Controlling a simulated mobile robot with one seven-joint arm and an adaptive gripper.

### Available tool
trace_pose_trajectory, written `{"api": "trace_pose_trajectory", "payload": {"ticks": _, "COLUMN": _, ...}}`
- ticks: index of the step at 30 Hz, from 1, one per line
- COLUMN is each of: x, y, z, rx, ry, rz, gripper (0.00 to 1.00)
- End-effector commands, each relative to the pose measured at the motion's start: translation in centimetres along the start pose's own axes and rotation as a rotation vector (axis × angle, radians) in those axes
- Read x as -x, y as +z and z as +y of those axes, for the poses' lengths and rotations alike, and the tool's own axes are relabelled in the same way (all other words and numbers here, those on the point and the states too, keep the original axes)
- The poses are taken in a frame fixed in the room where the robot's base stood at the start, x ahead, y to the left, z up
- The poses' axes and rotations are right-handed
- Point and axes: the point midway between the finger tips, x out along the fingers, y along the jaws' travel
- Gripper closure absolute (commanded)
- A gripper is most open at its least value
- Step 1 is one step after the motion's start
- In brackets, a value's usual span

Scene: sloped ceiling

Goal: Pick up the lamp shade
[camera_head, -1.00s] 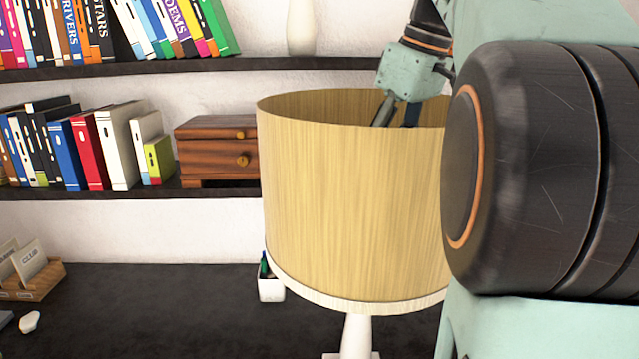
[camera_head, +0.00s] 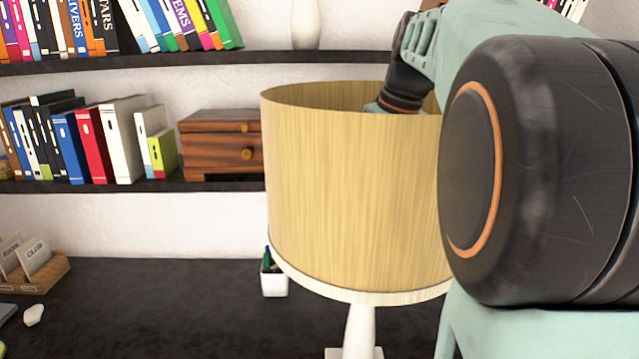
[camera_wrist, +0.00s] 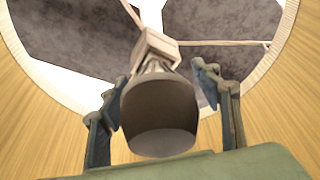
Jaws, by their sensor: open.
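The lamp shade (camera_head: 355,200) is a tan, wood-grained drum with a pale lower rim, on a white lamp stem (camera_head: 358,330) that stands on the dark desk. My arm reaches down into its open top from above. My gripper is inside the shade, hidden by its front wall in the head view. In the wrist view my gripper (camera_wrist: 165,95) is open, with one finger on each side of a dark, rounded bulb and its socket. The shade's inner wall (camera_wrist: 275,110) curves around it. Whether the fingers touch the bulb, I cannot tell.
The desk (camera_head: 150,310) holds a white pen cup (camera_head: 274,280) beside the lamp and a wooden card holder (camera_head: 35,272) at left. Behind, shelves carry books (camera_head: 95,140), a wooden drawer box (camera_head: 222,145) and a white vase (camera_head: 305,25). Thin spokes (camera_wrist: 225,43) cross the shade's lower opening.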

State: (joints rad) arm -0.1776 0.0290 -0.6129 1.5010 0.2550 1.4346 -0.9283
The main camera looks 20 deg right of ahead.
Motion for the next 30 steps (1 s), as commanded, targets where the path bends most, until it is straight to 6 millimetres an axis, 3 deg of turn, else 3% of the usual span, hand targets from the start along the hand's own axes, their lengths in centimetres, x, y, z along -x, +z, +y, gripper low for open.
{"api": "trace_pose_trajectory", "payload": {"ticks": 3, "x": 0.03, "y": -0.01, "z": 0.00, "rx": 0.000, "ry": 0.000, "rz": 0.000, "gripper": 0.44}}
{"api": "trace_pose_trajectory", "payload": {"ticks": 15, "x": 0.06, "y": -0.02, "z": -0.02, "rx": 0.000, "ry": 0.000, "rz": 0.000, "gripper": 0.86}}
{"api": "trace_pose_trajectory", "payload": {"ticks": 30, "x": 0.40, "y": -0.06, "z": 0.05, "rx": 0.000, "ry": 0.001, "rz": 0.000, "gripper": 0.87}}
